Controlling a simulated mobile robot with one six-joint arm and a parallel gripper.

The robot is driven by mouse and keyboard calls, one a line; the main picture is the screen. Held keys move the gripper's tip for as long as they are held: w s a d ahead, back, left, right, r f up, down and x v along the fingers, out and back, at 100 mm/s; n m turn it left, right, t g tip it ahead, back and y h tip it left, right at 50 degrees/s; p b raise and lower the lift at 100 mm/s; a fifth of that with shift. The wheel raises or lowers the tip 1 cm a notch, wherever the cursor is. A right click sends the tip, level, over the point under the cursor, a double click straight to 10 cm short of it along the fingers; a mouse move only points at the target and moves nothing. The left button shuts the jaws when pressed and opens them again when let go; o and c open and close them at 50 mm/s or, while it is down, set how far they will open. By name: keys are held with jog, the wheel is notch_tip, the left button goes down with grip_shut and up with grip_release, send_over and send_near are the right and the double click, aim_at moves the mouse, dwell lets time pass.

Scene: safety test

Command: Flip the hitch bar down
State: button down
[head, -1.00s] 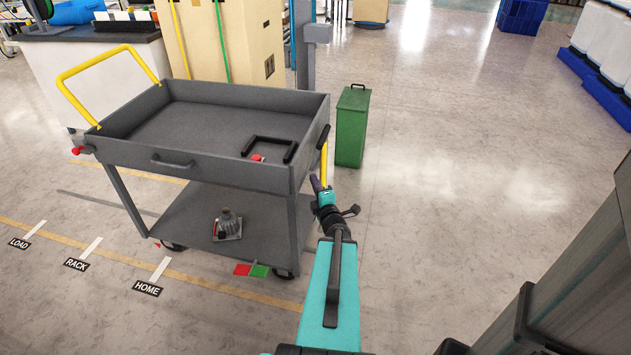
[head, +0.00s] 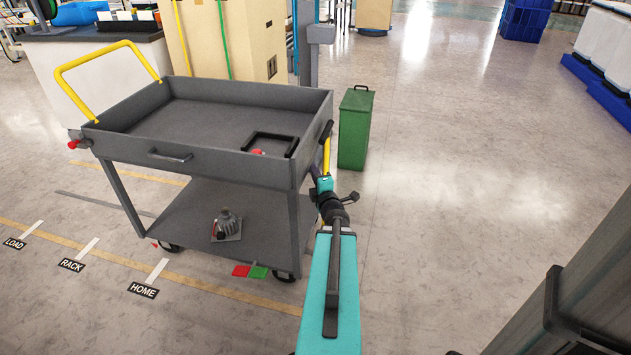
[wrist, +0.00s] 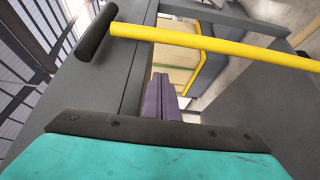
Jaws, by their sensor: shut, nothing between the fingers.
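The hitch bar (head: 326,156) is a yellow bar with a black grip at its top. It stands up at the right end of the grey cart (head: 225,167). In the wrist view the yellow hitch bar (wrist: 215,47) crosses the upper part of the picture, with its black grip (wrist: 97,32) at upper left. My gripper (head: 315,173) is at the cart's right end, beside the lower part of the bar and partly hidden by my wrist. In the wrist view my gripper's purple fingers (wrist: 162,86) are shut and empty, below the bar in the picture. Contact with the bar cannot be told.
The cart's top tray holds a black U-shaped frame (head: 270,143) and a small red item. A grey metal part (head: 227,224) lies on its lower shelf. A green bin (head: 355,128) stands behind the bar to the right. The floor (head: 460,170) farther right is clear.

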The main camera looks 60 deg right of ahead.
jog(key=x, duration=0.6)
jog(key=shift+s+d+b, duration=0.1)
jog(key=shift+s+d, duration=0.15)
jog(key=shift+s, duration=0.4)
jog(key=shift+s+d+b, duration=0.1)
jog(key=shift+s+d, duration=0.2)
jog(key=shift+s, duration=0.35)
jog(key=shift+s+d+b, duration=0.1)
jog(key=shift+s+d, duration=0.15)
jog(key=shift+s, duration=0.4)
